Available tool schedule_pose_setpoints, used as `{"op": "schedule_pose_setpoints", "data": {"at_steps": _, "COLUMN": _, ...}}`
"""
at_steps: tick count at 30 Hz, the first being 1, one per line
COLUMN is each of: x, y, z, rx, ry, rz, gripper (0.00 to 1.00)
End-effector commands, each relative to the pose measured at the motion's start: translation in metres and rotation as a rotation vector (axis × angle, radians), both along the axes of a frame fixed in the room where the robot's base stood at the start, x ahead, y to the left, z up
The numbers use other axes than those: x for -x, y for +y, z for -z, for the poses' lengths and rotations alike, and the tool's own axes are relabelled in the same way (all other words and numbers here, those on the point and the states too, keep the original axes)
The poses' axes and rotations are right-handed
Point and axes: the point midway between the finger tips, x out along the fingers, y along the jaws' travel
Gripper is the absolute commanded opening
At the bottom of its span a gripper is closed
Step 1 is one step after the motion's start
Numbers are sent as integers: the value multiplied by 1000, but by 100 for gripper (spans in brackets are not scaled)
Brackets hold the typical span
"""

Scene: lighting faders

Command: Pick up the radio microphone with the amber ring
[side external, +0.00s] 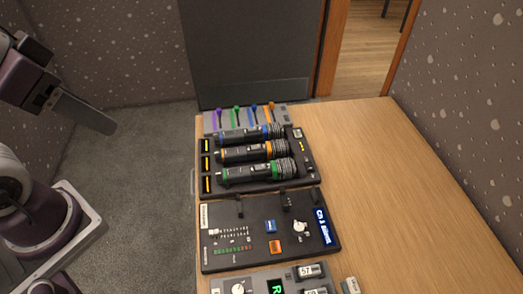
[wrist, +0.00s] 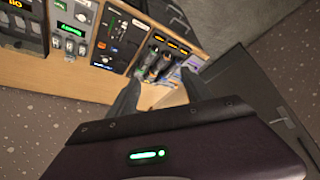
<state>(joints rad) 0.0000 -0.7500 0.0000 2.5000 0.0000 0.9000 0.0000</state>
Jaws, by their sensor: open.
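The radio microphone with the amber ring (side external: 243,154) lies in a black charging tray (side external: 308,170) in the side external view, its black grille to the right. It is between a blue-ringed microphone (side external: 247,135) above and a green-ringed one (side external: 250,173) below. My gripper (side external: 106,126) hangs in the air left of the table, well apart from the microphones. In the wrist view my gripper (wrist: 160,92) shows two spread fingers with nothing between them. The microphones look small beyond the fingertips there, and their ring colours are hard to tell apart.
A grey fader strip (side external: 212,127) with coloured levers stands behind the tray. A black mixer panel (side external: 215,252) and a grey unit (side external: 225,287) lie in front. The wooden table (side external: 375,180) is clear on the right. A dark panel (side external: 250,50) stands behind.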

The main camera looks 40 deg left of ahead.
Motion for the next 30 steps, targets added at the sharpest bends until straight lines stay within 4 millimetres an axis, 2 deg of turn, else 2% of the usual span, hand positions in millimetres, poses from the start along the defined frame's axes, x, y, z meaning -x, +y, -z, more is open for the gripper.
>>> {"op": "schedule_pose_setpoints", "data": {"at_steps": 2, "x": -5, "y": 1, "z": 0, "rx": -12, "ry": 6, "rz": 5, "gripper": 58}}
{"op": "schedule_pose_setpoints", "data": {"at_steps": 4, "x": -23, "y": 4, "z": 0, "rx": -55, "ry": 27, "rz": 31, "gripper": 58}}
{"op": "schedule_pose_setpoints", "data": {"at_steps": 5, "x": -36, "y": 6, "z": 1, "rx": -81, "ry": 41, "rz": 51, "gripper": 58}}
{"op": "schedule_pose_setpoints", "data": {"at_steps": 8, "x": -96, "y": 13, "z": 14, "rx": -180, "ry": 99, "rz": 162, "gripper": 58}}
{"op": "schedule_pose_setpoints", "data": {"at_steps": 9, "x": -121, "y": 14, "z": 25, "rx": -209, "ry": 121, "rz": 219, "gripper": 58}}
{"op": "schedule_pose_setpoints", "data": {"at_steps": 11, "x": -158, "y": 15, "z": 46, "rx": -238, "ry": 147, "rz": 308, "gripper": 58}}
{"op": "schedule_pose_setpoints", "data": {"at_steps": 12, "x": -181, "y": 15, "z": 64, "rx": -246, "ry": 163, "rz": 370, "gripper": 58}}
{"op": "schedule_pose_setpoints", "data": {"at_steps": 14, "x": -213, "y": 13, "z": 96, "rx": -241, "ry": 178, "rz": 461, "gripper": 58}}
{"op": "schedule_pose_setpoints", "data": {"at_steps": 15, "x": -232, "y": 10, "z": 119, "rx": -230, "ry": 182, "rz": 520, "gripper": 58}}
{"op": "schedule_pose_setpoints", "data": {"at_steps": 18, "x": -270, "y": 1, "z": 181, "rx": -173, "ry": 173, "rz": 646, "gripper": 58}}
{"op": "schedule_pose_setpoints", "data": {"at_steps": 21, "x": -292, "y": -10, "z": 233, "rx": -108, "ry": 141, "rz": 727, "gripper": 58}}
{"op": "schedule_pose_setpoints", "data": {"at_steps": 24, "x": -304, "y": -18, "z": 266, "rx": -63, "ry": 110, "rz": 767, "gripper": 58}}
{"op": "schedule_pose_setpoints", "data": {"at_steps": 30, "x": -312, "y": -27, "z": 294, "rx": -37, "ry": 90, "rz": 788, "gripper": 58}}
